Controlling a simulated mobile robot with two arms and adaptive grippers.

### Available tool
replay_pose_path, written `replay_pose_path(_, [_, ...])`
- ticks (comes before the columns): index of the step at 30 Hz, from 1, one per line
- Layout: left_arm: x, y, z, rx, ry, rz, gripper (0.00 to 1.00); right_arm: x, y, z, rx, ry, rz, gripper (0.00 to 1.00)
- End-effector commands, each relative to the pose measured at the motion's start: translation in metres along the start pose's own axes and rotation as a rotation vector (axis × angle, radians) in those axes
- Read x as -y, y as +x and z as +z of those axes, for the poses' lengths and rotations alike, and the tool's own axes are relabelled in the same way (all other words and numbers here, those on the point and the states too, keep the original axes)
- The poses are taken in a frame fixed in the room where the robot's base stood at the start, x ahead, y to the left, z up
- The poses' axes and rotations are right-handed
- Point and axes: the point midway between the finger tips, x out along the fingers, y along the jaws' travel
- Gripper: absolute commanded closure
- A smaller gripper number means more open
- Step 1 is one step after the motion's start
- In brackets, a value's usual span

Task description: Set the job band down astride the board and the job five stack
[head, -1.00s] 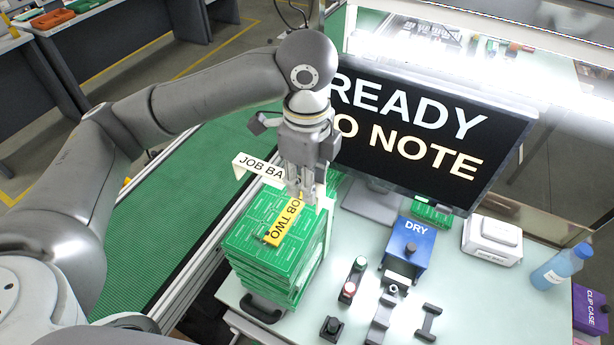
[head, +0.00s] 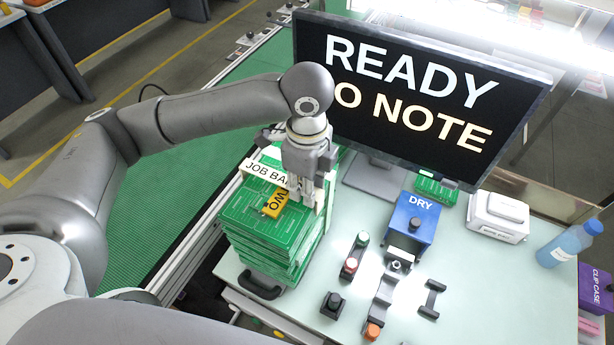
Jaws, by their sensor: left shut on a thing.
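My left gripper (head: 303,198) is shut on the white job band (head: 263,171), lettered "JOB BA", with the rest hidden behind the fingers. It holds the band at the far part of the top of a stack of green boards (head: 245,222). Whether the band touches the boards I cannot tell. My right gripper is not in view.
A monitor (head: 420,90) stands close behind the gripper. Right of the stack are a blue "DRY" box (head: 412,222), button posts (head: 351,266) and black fixtures (head: 432,298). The front right tabletop is clear.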

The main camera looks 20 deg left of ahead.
Motion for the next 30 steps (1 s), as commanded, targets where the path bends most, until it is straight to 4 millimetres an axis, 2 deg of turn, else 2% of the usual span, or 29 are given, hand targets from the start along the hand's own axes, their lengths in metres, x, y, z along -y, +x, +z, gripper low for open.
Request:
replay_pose_path(6, [0.000, 0.010, 0.000, 0.001, 0.000, 0.001, 0.87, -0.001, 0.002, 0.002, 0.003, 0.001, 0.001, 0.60])
replay_pose_path(30, [-0.001, 0.018, 0.000, 0.001, 0.000, 0.002, 0.87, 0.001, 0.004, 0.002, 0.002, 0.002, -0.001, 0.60])
